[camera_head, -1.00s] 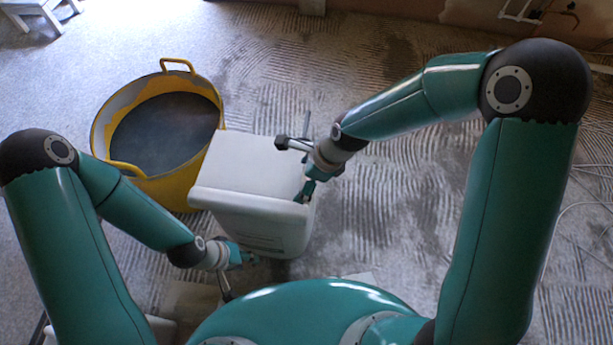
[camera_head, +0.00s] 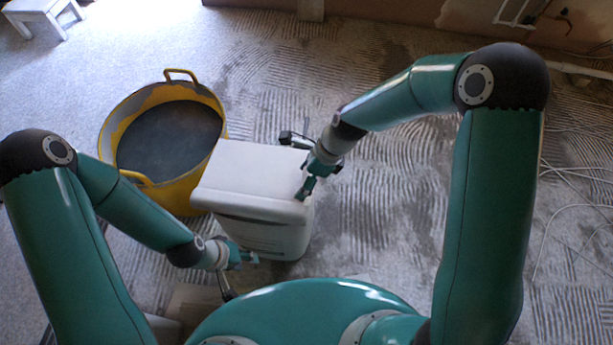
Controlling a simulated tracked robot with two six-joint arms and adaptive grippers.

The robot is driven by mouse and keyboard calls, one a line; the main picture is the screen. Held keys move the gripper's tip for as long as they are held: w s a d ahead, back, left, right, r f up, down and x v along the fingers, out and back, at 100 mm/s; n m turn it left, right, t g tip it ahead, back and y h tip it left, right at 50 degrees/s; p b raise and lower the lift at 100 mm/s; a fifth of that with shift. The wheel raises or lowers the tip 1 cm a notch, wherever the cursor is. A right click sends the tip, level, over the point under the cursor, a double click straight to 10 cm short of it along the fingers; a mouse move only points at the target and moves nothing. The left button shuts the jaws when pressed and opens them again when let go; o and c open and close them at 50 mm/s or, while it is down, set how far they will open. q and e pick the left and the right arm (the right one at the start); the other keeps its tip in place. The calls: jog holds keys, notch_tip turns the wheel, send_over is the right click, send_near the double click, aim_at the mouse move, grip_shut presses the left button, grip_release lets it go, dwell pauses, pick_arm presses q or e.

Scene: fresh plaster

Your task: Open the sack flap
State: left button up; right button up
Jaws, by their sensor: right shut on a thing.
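The pale sack (camera_head: 278,239) stands upright on the floor in front of me, boxy in shape. Its flap (camera_head: 245,172) covers the top, with a dark line under its front edge. My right gripper (camera_head: 304,190) comes down on the flap's right edge and is shut on it. My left gripper (camera_head: 251,257) is low beside the lower front left of the sack, its fingers pointing right. I cannot tell whether it is open or touching the sack.
A yellow tub (camera_head: 183,191) with dark contents stands close behind and left of the sack. A white stool (camera_head: 39,13) is far back left. Pale cables (camera_head: 565,190) lie on the right. The combed floor (camera_head: 390,215) right of the sack is clear.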

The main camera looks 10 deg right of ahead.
jog(key=w+r+g+p, duration=0.1)
jog(key=p, duration=0.1)
jog(key=w+r+g+y+p, duration=0.1)
jog(key=r+p, duration=0.1)
jog(key=p, duration=0.1)
jog(key=shift+w+d+r+m+g, duration=0.2)
jog(key=shift+m+g, duration=0.1)
jog(key=shift+w+d+r+g+p, duration=0.2)
jog(key=shift+w+r+g+p, duration=0.15)
jog(key=shift+w+g+p, duration=0.25)
jog(key=shift+w+d+r+g+y+p, duration=0.25)
jog(key=shift+w+r+g+y, duration=0.2)
jog(key=shift+w, duration=0.25)
jog(key=o, duration=1.6)
jog(key=shift+o, duration=0.2)
jog(key=shift+w, duration=0.1)
jog(key=shift+d, duration=0.1)
jog(key=v, duration=1.1)
jog(key=shift+w+d+r, duration=0.15)
jog(key=shift+w+r, duration=0.1)
jog(key=shift+r, duration=0.05)
